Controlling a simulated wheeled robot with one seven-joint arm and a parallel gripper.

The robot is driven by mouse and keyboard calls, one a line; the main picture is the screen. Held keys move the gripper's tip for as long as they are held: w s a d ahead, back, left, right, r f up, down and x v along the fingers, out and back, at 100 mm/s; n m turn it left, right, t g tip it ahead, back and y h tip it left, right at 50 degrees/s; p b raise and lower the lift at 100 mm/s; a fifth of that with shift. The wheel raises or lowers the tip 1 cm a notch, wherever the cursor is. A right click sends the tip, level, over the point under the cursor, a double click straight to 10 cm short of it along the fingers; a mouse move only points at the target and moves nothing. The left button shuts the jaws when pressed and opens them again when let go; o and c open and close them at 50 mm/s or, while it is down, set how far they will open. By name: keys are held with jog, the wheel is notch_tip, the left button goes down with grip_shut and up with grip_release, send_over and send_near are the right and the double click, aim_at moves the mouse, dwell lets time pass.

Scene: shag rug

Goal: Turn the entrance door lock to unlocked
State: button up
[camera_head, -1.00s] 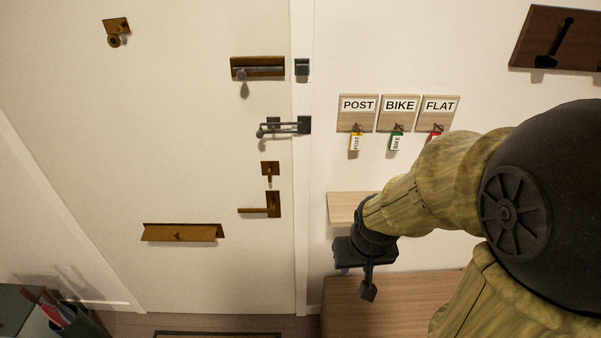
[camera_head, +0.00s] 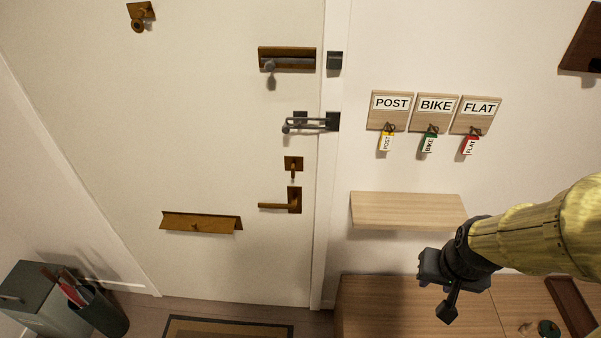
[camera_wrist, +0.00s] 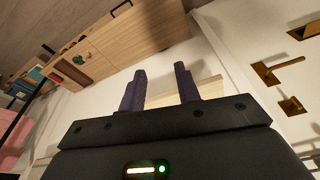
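The white entrance door (camera_head: 120,130) fills the left of the head view. Its brown lock plate with a small turn piece (camera_head: 293,164) sits just above the lever handle (camera_head: 294,200). The turn piece hangs roughly vertical. In the wrist view, the handle (camera_wrist: 268,73) and the lock plate (camera_wrist: 292,106) are at the right edge. My gripper (camera_head: 447,312) is right of the door, in front of the wall below the small shelf. In the wrist view its two fingers (camera_wrist: 160,92) stand apart with nothing between them.
A surface bolt (camera_head: 287,60) and a swing-bar latch (camera_head: 310,122) are higher on the door edge. Key hooks labelled POST, BIKE and FLAT (camera_head: 435,112) hang right of the frame. A shelf (camera_head: 405,211) and wooden cabinet (camera_head: 385,305) are below. A mat (camera_head: 225,328) lies before the door.

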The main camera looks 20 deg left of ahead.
jog(key=w+a+f+n+t+y+b, duration=0.1)
jog(key=w+a+f+t+b, duration=0.3)
jog(key=w+a, duration=0.45)
jog(key=w+a+f+t+y+b, duration=0.1)
jog(key=w+a+f+t+b, duration=0.4)
jog(key=a, duration=0.6)
jog(key=s+a+r+n+t+y+b, duration=0.1)
jog(key=a+t+b, duration=0.4)
jog(key=a, duration=1)
jog(key=shift+s+a+r+n+t+y, duration=0.25)
jog(key=shift+s+n+t+y, duration=0.15)
jog(key=shift+y, duration=0.3)
jog(key=shift+a, duration=0.1)
jog(key=p, duration=0.5)
send_near(293, 173)
jog(key=x, duration=0.9)
jog(key=shift+w+a, duration=0.1)
jog(key=shift+w, duration=0.15)
